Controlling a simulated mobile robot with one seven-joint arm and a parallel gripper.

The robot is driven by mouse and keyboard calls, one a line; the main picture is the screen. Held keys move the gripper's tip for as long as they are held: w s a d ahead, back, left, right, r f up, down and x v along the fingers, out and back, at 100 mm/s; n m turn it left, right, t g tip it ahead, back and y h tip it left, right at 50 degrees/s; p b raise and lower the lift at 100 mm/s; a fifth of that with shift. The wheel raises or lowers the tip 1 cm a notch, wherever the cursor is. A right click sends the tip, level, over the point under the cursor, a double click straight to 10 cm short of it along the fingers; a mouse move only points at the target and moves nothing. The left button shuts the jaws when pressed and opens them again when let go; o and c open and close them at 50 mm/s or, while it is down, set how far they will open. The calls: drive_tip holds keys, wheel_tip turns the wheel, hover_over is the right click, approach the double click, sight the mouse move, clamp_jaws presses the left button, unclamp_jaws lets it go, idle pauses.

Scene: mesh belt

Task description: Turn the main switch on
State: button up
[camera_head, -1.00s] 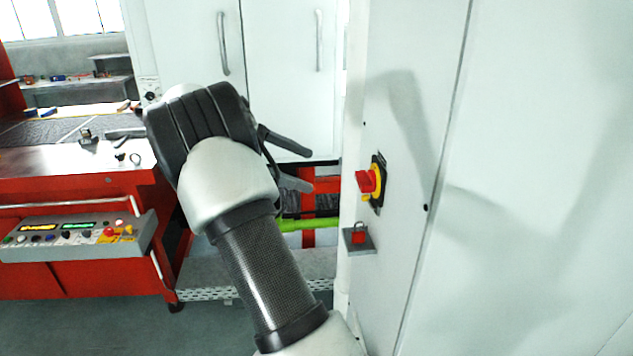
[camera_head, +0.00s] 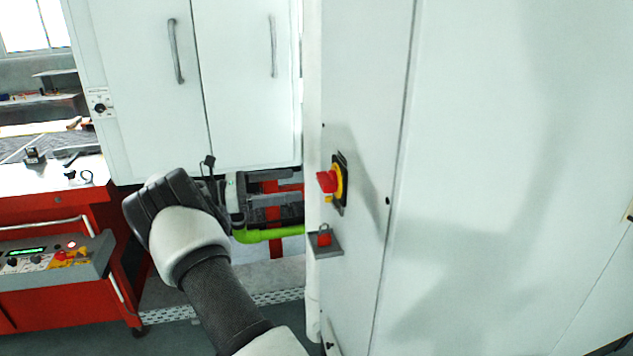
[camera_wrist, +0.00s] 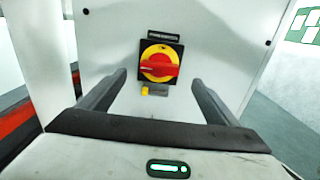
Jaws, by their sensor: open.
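The main switch (camera_head: 328,182) is on the light cabinet face right of centre in the head view. It has a red handle on a yellow disc and black plate. In the wrist view the switch (camera_wrist: 160,62) faces me, with its red handle lying about horizontal and a label plate above it. My gripper (camera_wrist: 158,82) is open and empty, its two dark fingers to the left and right of the switch in the picture. In the head view the gripper is left of the switch and apart from it, with its fingers partly hard to make out.
A red padlock (camera_head: 323,237) sits on a small grey shelf (camera_head: 326,246) below the switch. A red machine with a control panel (camera_head: 50,258) stands at the left. White cabinet doors (camera_head: 235,80) with handles and a green hose (camera_head: 268,234) are behind my arm.

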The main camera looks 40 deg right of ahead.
sight(320, 181)
drive_tip(key=x, duration=0.8)
drive_tip(key=shift+s+d, duration=0.1)
drive_tip(key=shift+d, duration=0.1)
drive_tip(key=c, duration=1.1)
